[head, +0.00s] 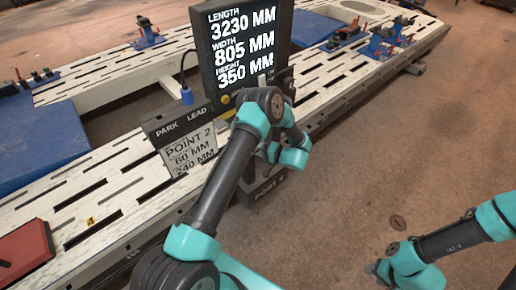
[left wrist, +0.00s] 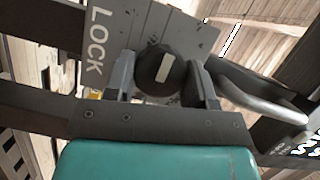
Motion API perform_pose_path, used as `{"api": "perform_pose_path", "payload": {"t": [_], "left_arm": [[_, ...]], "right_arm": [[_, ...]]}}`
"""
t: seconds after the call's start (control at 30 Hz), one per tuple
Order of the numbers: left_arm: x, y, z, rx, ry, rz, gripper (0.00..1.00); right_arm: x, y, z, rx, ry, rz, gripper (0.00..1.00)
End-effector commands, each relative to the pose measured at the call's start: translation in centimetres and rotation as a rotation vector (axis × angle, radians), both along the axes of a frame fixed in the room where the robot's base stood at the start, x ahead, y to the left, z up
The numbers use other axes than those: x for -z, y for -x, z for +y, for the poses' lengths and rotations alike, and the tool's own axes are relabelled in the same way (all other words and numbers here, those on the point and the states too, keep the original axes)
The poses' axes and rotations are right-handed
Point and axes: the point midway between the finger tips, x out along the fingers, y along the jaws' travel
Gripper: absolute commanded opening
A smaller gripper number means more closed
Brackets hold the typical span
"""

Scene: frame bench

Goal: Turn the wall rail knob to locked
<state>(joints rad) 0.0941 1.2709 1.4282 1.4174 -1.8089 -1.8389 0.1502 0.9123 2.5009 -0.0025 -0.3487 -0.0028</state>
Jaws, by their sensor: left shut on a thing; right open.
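In the left wrist view, the dark round knob (left wrist: 158,72) has a pale bar mark on its face, nearly upright and slightly tilted in the picture. It sits on a grey plate (left wrist: 190,38) with the word LOCK in white along its left side; the bar does not point at that word. My left gripper (left wrist: 165,82) has one finger on each side of the knob and is shut on it. In the head view my left arm hides the knob and the left fingers. My right gripper (head: 378,270) is open and empty, low over the floor at the lower right.
A black sign (head: 238,50) with measurements stands on the long slotted bench (head: 130,165). A smaller PARK/LEAD panel (head: 184,138) stands left of my left arm. A curved metal handle (left wrist: 262,98) lies right of the knob. The brown floor at right is mostly clear.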

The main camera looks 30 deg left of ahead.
Motion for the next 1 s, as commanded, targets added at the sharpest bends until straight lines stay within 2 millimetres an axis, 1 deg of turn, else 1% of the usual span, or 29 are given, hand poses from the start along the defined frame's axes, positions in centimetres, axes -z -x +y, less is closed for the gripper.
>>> {"api": "perform_pose_path", "payload": {"t": [0.07, 0.1, 0.37, 0.6, 0.73, 0.87, 1.0], "left_arm": [[0.0, 0.0, 0.0, 0.001, 0.0, 0.0, 0.26], [0.0, 0.0, 0.0, 0.001, 0.0, 0.0, 0.51], [0.0, 0.0, 0.0, 0.0, 0.0, -0.001, 0.76], [0.0, 0.0, 0.0, 0.0, 0.0, -0.001, 0.76], [-0.1, -0.1, -0.5, 0.001, 0.0, -0.001, 0.76], [-0.1, -0.1, -1.8, 0.001, 0.0, -0.001, 0.76], [-0.2, -0.3, -4.0, 0.003, 0.0, 0.0, 0.76]], "right_arm": [[0.0, 0.0, 0.0, 0.0, 0.0, 0.0, 0.44], [0.0, 0.0, 0.0, 0.0, 0.0, 0.0, 0.44], [0.0, 0.0, 0.0, 0.0, 0.0, 0.0, 0.44], [0.0, 0.0, 0.0, 0.0, 0.0, 0.0, 0.44], [0.0, 0.0, 0.0, 0.0, 0.0, 0.0, 0.44], [0.0, 0.0, 0.0, 0.0, 0.0, 0.0, 0.44], [0.0, 0.0, 0.0, 0.0, 0.0, 0.0, 0.44]]}}
